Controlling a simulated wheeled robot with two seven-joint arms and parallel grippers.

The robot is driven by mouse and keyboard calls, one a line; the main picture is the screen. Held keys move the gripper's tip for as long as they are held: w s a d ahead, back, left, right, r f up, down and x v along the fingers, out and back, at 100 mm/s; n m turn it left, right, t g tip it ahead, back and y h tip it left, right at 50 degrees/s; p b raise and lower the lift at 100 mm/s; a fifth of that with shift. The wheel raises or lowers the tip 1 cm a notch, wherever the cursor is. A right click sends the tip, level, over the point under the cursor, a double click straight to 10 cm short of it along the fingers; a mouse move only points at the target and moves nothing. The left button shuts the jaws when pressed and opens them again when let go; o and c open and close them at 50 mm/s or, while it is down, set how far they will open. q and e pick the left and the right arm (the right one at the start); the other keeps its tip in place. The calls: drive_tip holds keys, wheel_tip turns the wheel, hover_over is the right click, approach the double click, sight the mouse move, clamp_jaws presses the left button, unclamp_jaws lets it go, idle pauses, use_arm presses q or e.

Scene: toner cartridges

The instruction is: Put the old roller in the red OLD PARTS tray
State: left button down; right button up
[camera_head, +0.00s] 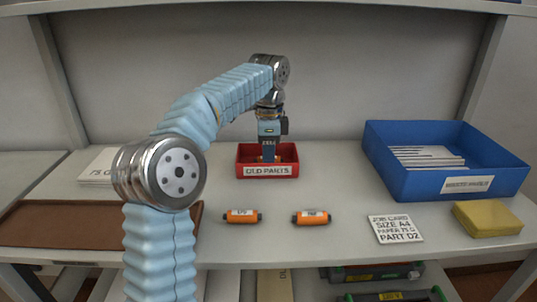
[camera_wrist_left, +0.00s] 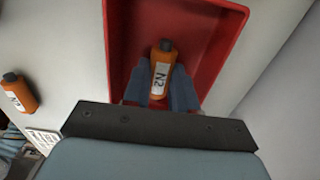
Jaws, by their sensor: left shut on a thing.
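The red OLD PARTS tray (camera_head: 250,171) stands at the back middle of the table. My left gripper (camera_head: 267,157) points down into it. In the left wrist view the gripper (camera_wrist_left: 160,80) is shut on an orange roller (camera_wrist_left: 162,66) with a dark cap and a white label that looks like N2. The held roller is within the outline of the red tray (camera_wrist_left: 238,20); I cannot tell whether it touches the floor. Two more orange rollers lie on the table in front of the tray, one left (camera_head: 242,216) and one right (camera_head: 311,217). My right gripper is not in view.
A blue bin (camera_head: 440,185) with papers stands at the right. A white card (camera_head: 395,229), seemingly reading PART D2, and a yellow block (camera_head: 487,218) lie before it. A brown mat (camera_head: 60,223) and a paper stack (camera_head: 98,167) are at the left.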

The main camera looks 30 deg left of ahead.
use_arm(q)
drive_tip(key=shift+f, duration=0.1)
drive_tip(key=c, duration=0.9)
unclamp_jaws()
drive_tip(key=shift+r, duration=3.9)
